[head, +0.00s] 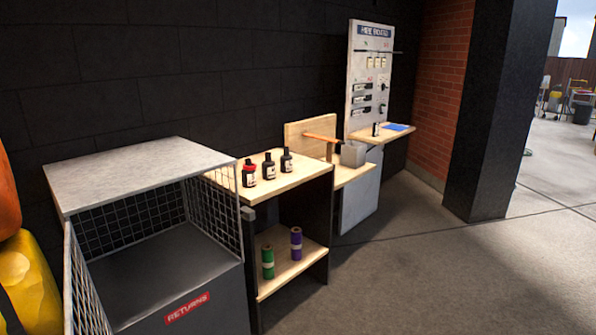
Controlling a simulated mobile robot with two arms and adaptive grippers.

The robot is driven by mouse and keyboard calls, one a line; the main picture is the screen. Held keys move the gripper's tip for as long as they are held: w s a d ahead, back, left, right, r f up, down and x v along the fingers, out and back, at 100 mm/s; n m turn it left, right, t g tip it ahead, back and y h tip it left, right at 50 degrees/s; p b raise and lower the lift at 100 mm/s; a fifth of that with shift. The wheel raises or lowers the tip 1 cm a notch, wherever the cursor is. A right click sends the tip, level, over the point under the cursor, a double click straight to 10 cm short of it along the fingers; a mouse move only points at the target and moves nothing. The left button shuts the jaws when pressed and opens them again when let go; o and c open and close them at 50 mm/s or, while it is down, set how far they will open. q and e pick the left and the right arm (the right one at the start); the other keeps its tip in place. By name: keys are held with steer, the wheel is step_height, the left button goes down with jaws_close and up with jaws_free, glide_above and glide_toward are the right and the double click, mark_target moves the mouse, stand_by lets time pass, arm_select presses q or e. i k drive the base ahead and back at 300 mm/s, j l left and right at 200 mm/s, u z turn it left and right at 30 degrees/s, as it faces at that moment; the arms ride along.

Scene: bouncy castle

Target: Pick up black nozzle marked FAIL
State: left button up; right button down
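Several dark, bottle-shaped objects that may be nozzles are in the head view. A black one with a red band (249,174), a plain black one (268,167) and another black one (287,161) stand upright in a row on the wooden shelf top (310,177). Each has a small pale label, too small to read, so I cannot tell which is marked FAIL. A smaller dark object with a pale label (376,129) stands on the ledge of the white board (369,85). Neither of my grippers is in view.
A grey mesh-sided returns bin (150,165) stands left of the shelf. A green roll (268,262) and a purple roll (296,244) stand on the lower shelf. The concrete floor (430,270) in front is clear.

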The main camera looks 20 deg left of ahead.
mark_target(248, 178)
steer(key=i+l+u, duration=0.1)
steer(key=i+u, duration=0.15)
steer(key=i, duration=0.25)
steer(key=i+l+u, duration=0.2)
steer(key=i, duration=0.3)
steer(key=i+l+u, duration=0.25)
steer(key=i, duration=0.25)
steer(key=i+l+u, duration=0.25)
steer(key=i, duration=0.2)
steer(key=l, duration=0.1)
